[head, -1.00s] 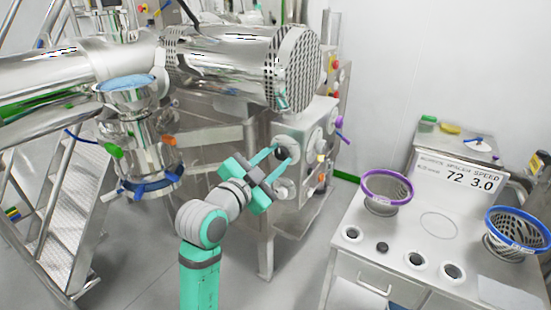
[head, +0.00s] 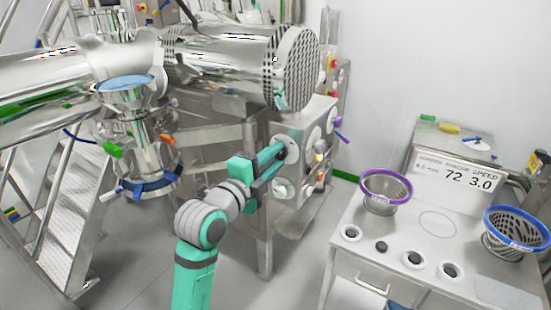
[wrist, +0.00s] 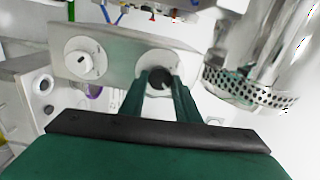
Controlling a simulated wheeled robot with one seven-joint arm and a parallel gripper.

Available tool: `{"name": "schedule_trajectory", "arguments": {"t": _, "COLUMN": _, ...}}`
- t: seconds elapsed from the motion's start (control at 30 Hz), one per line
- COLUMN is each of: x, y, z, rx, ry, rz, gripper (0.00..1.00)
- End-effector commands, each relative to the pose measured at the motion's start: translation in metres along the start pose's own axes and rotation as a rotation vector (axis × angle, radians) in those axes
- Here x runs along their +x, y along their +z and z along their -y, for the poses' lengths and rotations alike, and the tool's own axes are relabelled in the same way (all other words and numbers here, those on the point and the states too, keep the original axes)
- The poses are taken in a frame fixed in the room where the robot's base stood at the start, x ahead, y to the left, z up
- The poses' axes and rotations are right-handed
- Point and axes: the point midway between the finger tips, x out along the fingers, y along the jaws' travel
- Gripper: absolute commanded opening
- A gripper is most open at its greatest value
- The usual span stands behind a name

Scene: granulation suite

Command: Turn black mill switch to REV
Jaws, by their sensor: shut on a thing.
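The black mill switch (wrist: 159,82) sits on a round pale plate (wrist: 160,60) on the mill's metal side panel. In the wrist view my gripper (wrist: 160,88) has its two green fingers on either side of the switch, shut on it. In the head view my gripper (head: 282,150) reaches the same plate, and its fingers hide the switch. The finger tips lie close together there. The switch's markings, including REV, are too small to read, so I cannot tell its setting.
Another round plate with a pale knob (wrist: 84,62) is beside it. The big steel mill drum (head: 235,60) hangs above. A bench with a purple-rimmed screen (head: 387,187) and a blue-rimmed screen (head: 517,232) stands at the right. A stair (head: 75,220) is at the left.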

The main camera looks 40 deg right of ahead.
Motion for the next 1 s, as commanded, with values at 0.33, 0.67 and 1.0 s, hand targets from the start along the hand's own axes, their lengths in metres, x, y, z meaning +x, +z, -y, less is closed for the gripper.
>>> {"name": "schedule_trajectory", "arguments": {"t": 0.33, "x": 0.0, "y": -0.002, "z": -0.0019, "rx": 0.079, "ry": 0.005, "rz": -0.005, "gripper": 0.07}}
{"name": "schedule_trajectory", "arguments": {"t": 0.67, "x": 0.0001, "y": -0.002, "z": -0.0022, "rx": 0.084, "ry": 0.005, "rz": -0.005, "gripper": 0.07}}
{"name": "schedule_trajectory", "arguments": {"t": 1.0, "x": 0.0002, "y": -0.0016, "z": -0.0013, "rx": 0.084, "ry": 0.003, "rz": -0.004, "gripper": 0.48}}
